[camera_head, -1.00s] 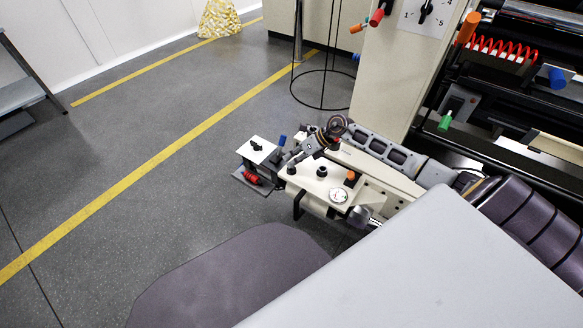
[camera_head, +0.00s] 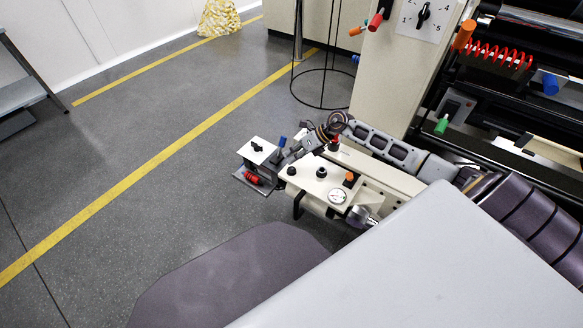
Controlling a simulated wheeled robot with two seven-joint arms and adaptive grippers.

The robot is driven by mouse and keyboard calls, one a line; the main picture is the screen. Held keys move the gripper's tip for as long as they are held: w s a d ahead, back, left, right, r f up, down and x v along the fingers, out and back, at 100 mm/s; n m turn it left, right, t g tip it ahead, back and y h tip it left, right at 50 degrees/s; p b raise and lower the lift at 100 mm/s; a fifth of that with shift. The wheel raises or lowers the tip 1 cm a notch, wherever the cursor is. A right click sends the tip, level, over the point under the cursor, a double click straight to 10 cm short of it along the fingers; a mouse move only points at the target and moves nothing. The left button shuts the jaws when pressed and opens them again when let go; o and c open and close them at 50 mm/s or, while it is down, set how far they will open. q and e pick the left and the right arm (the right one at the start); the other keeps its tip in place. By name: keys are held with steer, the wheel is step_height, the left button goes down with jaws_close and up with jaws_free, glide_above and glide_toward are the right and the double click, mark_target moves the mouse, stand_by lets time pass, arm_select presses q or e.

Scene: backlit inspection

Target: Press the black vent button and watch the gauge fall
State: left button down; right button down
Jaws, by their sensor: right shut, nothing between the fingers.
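A cream panel (camera_head: 311,184) stands right of centre. It carries a small round white gauge (camera_head: 337,197), whose needle is too small to read. Two black knobs or buttons sit on its top, a left one (camera_head: 291,171) and a middle one (camera_head: 321,172); I cannot tell which is the vent button. An orange-topped control (camera_head: 350,179) is beside the gauge. My right gripper (camera_head: 292,156) reaches in from the right behind the panel's controls. It is shut and empty, with its tips just above and behind the left black knob; contact is unclear. My left gripper is out of view.
A cabinet with a dial (camera_head: 422,17) and a rack with a red coiled hose (camera_head: 498,54) stand at the right. The floor (camera_head: 110,170) at left is open.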

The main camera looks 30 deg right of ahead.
mark_target(292, 167)
steer(key=shift+r+p, duration=1.2)
steer(key=shift+r, duration=0.4)
